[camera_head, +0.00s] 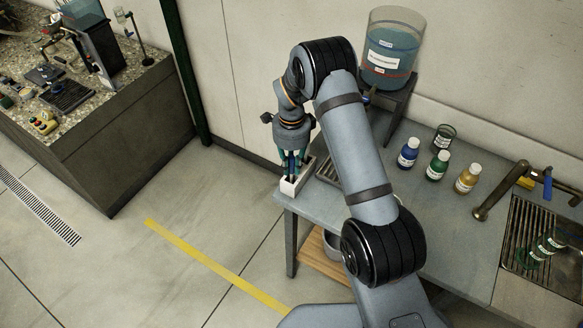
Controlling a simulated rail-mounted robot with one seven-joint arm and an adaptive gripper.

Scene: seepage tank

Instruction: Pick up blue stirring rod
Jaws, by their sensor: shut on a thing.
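My gripper (292,163) points down at the left end of the grey bench, directly over a small white open-topped holder (288,188). Its green-tinted fingers are shut on a slim dark blue piece, which looks like the blue stirring rod (291,168). The rod stands roughly upright between the fingers. Its lower end is at or inside the holder's opening; I cannot tell whether it touches the bottom. The fingers hide much of the rod.
The grey bench (440,215) carries a large tank of blue liquid (391,50) on a stand. Blue (409,153), green (437,166) and yellow (467,179) bottles stand mid-bench. A tap (503,190) and sink are at right. A stone-topped counter (130,85) is at left, with clear floor between.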

